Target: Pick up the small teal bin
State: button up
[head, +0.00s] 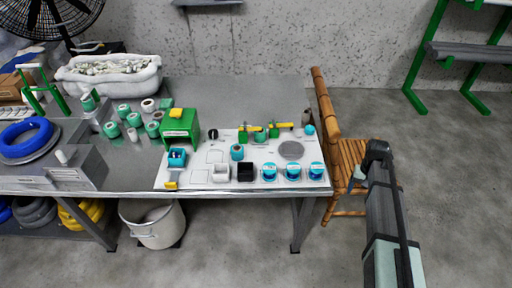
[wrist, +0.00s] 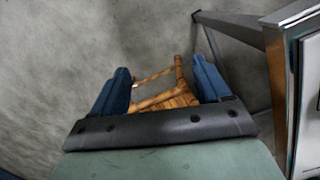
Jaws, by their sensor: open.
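A small teal bin (head: 177,158) stands near the left end of the white board on the table, in front of a green box. A small white bin (head: 220,173) and a small black bin (head: 246,172) stand to its right at the board's front edge. My gripper shows in the wrist view (wrist: 160,78) with its two blue fingers apart and nothing between them. It is off the table's right side, over the chair and floor, well away from the teal bin. The teal bin is not visible in the wrist view.
A bamboo chair (head: 350,165) stands at the table's right end; it also shows beyond my fingers in the wrist view (wrist: 170,98). Blue-lidded round containers (head: 292,172) line the board's front right. A green box (head: 181,127) stands behind the teal bin. A white bucket (head: 155,225) is below the table.

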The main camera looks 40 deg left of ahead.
jog(key=a+r+n+t+y, duration=0.15)
jog(key=a+r+n, duration=0.25)
jog(key=a+r, duration=1.9)
jog(key=n+g, duration=0.1)
jog(key=n, duration=1.7)
send_over(176, 153)
jog(key=s+d, duration=0.1)
jog(key=d, duration=0.2)
jog(key=shift+y, duration=0.25)
notch_tip(176, 153, down, 11)
jog(key=shift+r, duration=0.1)
jog(key=shift+a+f, duration=0.2)
jog(key=shift+f, duration=2.45)
